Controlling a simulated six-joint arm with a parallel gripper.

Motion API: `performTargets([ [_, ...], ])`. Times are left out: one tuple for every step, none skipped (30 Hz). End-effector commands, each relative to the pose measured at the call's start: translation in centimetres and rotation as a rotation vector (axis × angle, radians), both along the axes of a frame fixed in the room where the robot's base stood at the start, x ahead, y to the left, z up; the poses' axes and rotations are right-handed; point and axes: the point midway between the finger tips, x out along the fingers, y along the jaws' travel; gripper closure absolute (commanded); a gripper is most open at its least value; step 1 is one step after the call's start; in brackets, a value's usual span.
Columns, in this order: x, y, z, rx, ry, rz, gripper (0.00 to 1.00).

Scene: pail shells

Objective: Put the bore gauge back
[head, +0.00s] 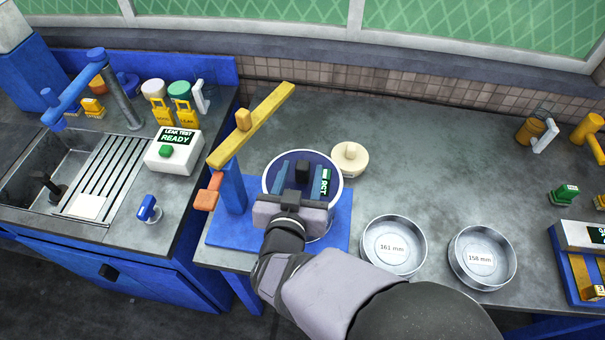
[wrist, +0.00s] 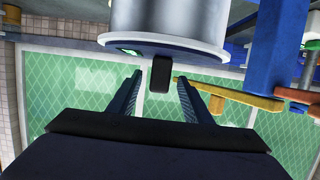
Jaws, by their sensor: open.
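My gripper (head: 302,166) is over the pail, open. In the wrist view its fingertips (wrist: 159,78) lie on either side of the black block, with gaps showing.
A yellow arm on a blue post (head: 231,190) stands close left of my gripper. Metal rings marked 161 mm (head: 394,245) and 158 mm (head: 482,257) sit right. A blue stand (head: 572,262) is at far right.

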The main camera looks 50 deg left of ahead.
Motion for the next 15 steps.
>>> performTargets([
  [0.5,0.4,-0.1,-0.003,0.0,-0.004,0.55],
  [0.7,0.6,-0.2,-0.002,-0.001,-0.003,0.55],
  [0.9,0.9,-0.3,-0.002,0.0,-0.002,0.55],
  [1.1,1.0,-0.4,-0.002,-0.001,-0.003,0.55],
  [1.2,1.1,-0.4,-0.001,0.0,-0.003,0.55],
  [1.3,1.2,-0.5,-0.001,0.0,-0.002,0.55],
  [1.4,1.3,-0.6,0.0,0.0,-0.001,0.55],
  [1.4,1.4,-0.6,0.0,0.0,-0.001,0.55],
  [1.4,1.4,-0.6,0.0,0.0,0.0,0.55],
  [1.4,1.4,-0.6,0.0,0.0,0.0,0.55],
  [1.4,1.4,-0.6,0.0,0.0,0.0,0.55],
  [1.4,1.4,-0.6,0.0,0.0,0.0,0.55],
  [1.4,1.4,-0.6,0.0,0.0,0.0,0.55],
  [1.4,1.4,-0.6,0.0,0.0,0.0,0.55],
  [1.4,1.4,-0.6,0.0,0.0,0.0,0.59],
])
